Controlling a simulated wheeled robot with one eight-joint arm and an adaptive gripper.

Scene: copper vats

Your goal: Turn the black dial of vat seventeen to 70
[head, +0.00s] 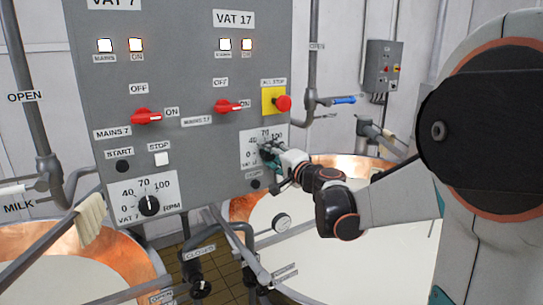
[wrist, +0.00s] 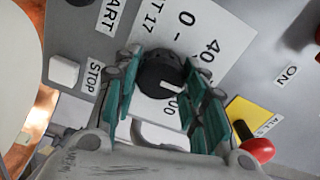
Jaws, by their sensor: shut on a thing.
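The panel marked VAT 17 (head: 233,18) has a white scale plate (head: 248,140) low on its right side. The dial's white mark points to the lower right, near the "100", whose first digit is covered. The "0" and "40" show; the "70" is hidden behind the right finger there, but shows in the head view.
A red emergency stop button (head: 283,103) on a yellow plate is just above the scale. A white STOP button (wrist: 64,71) is to the left in the wrist view. The similar VAT 7 dial (head: 149,205) is lower left. Copper vats (head: 350,165) stand below.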

